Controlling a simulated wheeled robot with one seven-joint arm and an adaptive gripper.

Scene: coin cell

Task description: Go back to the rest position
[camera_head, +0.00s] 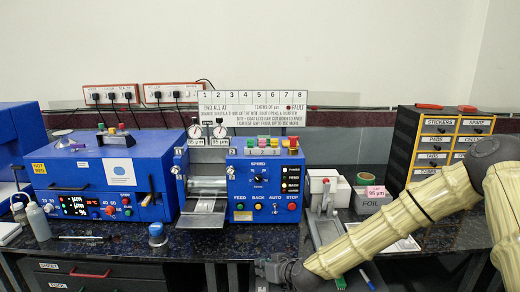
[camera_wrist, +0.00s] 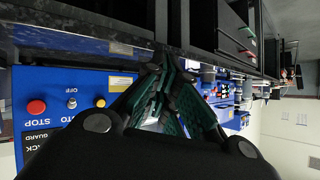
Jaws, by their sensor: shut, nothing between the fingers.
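My gripper (camera_wrist: 158,72) shows in the wrist view with its dark green-lined fingers drawn together and nothing between them. In that view the picture is turned over, and the blue machine is beside and behind the fingers. In the head view my pale ribbed arm comes in from the right and reaches down to the lower middle, in front of the bench. My fingertips cannot be made out clearly there.
A blue machine with buttons (camera_head: 264,190) stands mid-bench, with another blue unit (camera_head: 100,180) to its left. A drawer cabinet (camera_head: 437,145) stands at the right behind my arm. A foil box (camera_head: 371,201) and a white-grey device (camera_head: 322,188) sit between. A small blue-topped jar (camera_head: 157,235) is near the front edge.

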